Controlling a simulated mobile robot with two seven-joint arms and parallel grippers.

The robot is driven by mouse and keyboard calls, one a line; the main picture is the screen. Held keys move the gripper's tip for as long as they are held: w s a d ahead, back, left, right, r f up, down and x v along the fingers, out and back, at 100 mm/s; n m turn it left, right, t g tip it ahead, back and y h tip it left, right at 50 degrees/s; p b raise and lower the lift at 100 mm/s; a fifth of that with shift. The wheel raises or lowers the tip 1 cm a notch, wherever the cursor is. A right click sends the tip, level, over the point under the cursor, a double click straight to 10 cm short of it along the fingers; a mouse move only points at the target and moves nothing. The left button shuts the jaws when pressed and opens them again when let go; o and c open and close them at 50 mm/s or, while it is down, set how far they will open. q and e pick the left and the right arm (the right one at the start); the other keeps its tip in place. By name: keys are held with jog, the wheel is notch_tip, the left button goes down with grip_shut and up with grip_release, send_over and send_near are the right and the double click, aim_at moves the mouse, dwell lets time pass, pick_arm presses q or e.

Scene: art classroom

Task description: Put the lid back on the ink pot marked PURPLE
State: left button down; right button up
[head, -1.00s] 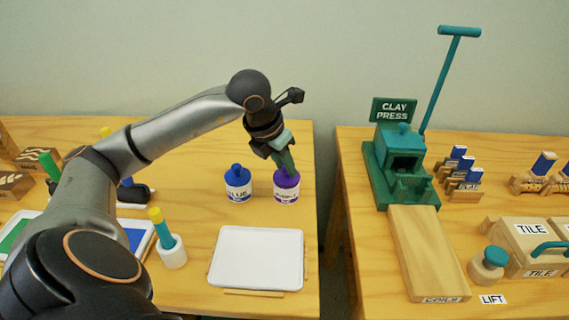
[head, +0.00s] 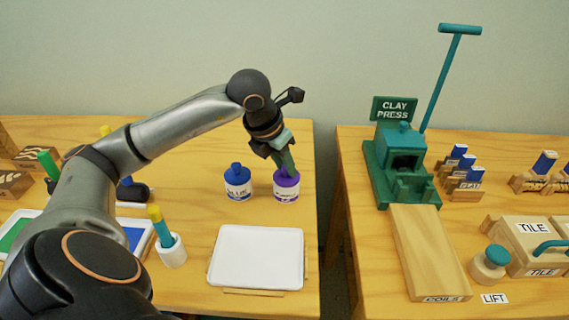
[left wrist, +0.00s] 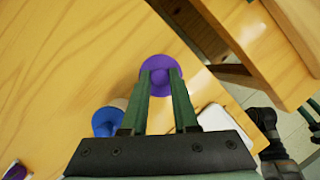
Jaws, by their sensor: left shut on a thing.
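The ink pot marked PURPLE (head: 286,194) stands upright on the left table, a white jar with a purple label. Its purple lid (head: 287,179) is on top of the pot, and it also shows from above in the left wrist view (left wrist: 163,62). My left gripper (head: 287,168) points down at the lid, its green fingers shut on the knob. In the left wrist view the fingertips (left wrist: 160,75) sit on either side of the knob, and the lid hides the pot. I cannot tell whether the lid is fully seated. My right gripper is not in view.
The blue ink pot (head: 238,187) with its lid stands close to the left of the purple one. A white tray (head: 256,257) lies in front. A white holder (head: 172,252) with a yellow-topped tool stands left of it. A gap separates the right table (head: 350,170).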

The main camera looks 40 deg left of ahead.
pick_arm(q)
jog(key=shift+c, duration=0.6)
grip_release()
jog(key=shift+r+p, duration=2.85)
jog(key=shift+r, duration=0.7)
jog(key=shift+c, duration=0.3)
grip_shut()
